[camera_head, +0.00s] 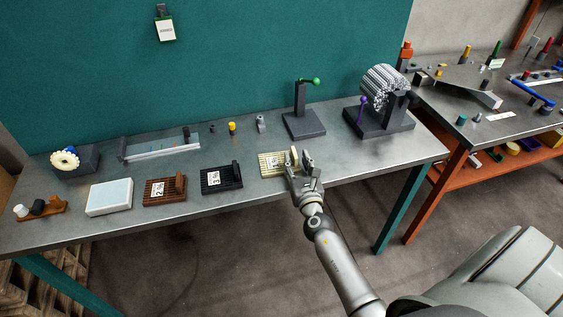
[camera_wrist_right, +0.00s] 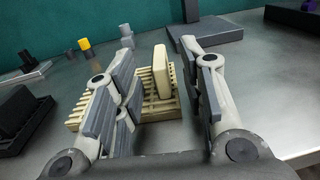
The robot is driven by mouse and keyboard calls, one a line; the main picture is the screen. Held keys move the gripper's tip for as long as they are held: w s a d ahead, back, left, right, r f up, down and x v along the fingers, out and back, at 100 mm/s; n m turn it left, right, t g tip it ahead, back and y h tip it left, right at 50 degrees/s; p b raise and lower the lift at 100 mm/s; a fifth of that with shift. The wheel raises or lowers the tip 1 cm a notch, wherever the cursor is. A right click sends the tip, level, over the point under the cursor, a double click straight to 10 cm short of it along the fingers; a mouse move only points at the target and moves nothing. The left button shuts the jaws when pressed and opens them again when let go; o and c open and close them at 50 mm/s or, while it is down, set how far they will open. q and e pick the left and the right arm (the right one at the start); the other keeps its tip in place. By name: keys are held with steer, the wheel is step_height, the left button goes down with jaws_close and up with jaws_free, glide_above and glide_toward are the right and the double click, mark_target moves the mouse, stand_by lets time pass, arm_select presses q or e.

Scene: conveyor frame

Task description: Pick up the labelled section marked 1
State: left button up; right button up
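The cream slatted section (camera_head: 265,170) lies on the grey table, with a white label and an upright tab. The label's figure is hard to read, partly hidden by my gripper. My right gripper (camera_head: 299,164) is at the section's right end, by the tab. In the right wrist view my right gripper (camera_wrist_right: 166,90) is open. The cream section's tab (camera_wrist_right: 161,72) stands upright between the two fingers, apart from both. My left gripper is not in view.
A brown section marked 2 (camera_head: 155,197) and a black section marked 3 (camera_head: 212,186) lie to the left. A green-knobbed stand (camera_head: 303,125) and a ribbed drum (camera_head: 383,88) stand behind and to the right. The table front edge is close.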

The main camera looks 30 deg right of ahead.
steer(key=shift+w+d, duration=0.2)
steer(key=shift+w, duration=0.35)
jaws_close()
steer(key=shift+r, duration=0.15)
